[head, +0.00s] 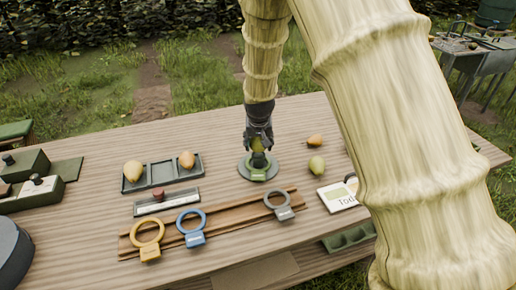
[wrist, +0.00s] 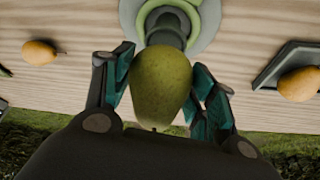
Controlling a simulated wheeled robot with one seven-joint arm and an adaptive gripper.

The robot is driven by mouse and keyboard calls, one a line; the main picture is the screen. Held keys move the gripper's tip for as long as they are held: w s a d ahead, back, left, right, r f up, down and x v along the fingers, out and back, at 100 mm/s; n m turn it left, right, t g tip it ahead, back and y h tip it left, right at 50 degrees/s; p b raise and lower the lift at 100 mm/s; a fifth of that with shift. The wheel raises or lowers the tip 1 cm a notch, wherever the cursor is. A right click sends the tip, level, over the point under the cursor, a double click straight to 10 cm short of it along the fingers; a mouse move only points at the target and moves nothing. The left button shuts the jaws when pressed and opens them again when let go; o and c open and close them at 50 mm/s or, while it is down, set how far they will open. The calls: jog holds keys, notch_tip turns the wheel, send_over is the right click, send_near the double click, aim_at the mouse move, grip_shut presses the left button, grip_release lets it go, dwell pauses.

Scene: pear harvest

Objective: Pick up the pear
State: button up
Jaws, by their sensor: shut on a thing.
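My gripper (head: 258,138) points down over the wooden table and is shut on a green pear (wrist: 161,84). In the wrist view the pear sits between the two teal-padded fingers, stem toward the palm. In the head view the held pear (head: 258,159) is partly hidden by the fingers. It is over a round grey-green stand (head: 256,174); I cannot tell if it touches it. Another green pear (head: 316,165) and a small orange pear (head: 315,141) lie to the right of the gripper. A yellow pear (head: 133,171) and an orange one (head: 187,160) are at a dark tray to the left.
The dark divided tray (head: 161,173) lies left of the gripper. A wooden rack (head: 230,222) with yellow, blue and grey ring tags is in front. A printed card (head: 337,197) lies right. Green boxes (head: 32,188) stand at the left edge.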

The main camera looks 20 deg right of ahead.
jog(key=shift+s+r, duration=0.15)
jog(key=shift+r, duration=0.3)
jog(key=s+a+r+b, duration=0.1)
jog(key=s+a+b, duration=0.2)
jog(key=s, duration=1.2)
jog(key=d+r+p, duration=0.2)
jog(key=d+p, duration=0.2)
jog(key=d, duration=0.8)
jog(key=s+d+r+p, duration=0.1)
jog(key=d+r+p, duration=0.25)
jog(key=d, duration=0.75)
jog(key=d+r+p, duration=0.1)
jog(key=d+p, duration=0.4)
jog(key=d, duration=0.7)
jog(key=s+d+f+p, duration=0.1)
jog(key=d+p, duration=0.3)
jog(key=d, duration=3.1)
jog(key=shift+s+f, duration=0.25)
jog(key=shift+f, duration=0.35)
jog(key=shift+s, duration=0.1)
jog(key=shift+a, duration=0.1)
jog(key=shift+a+r, duration=0.25)
jog(key=shift+a, duration=0.3)
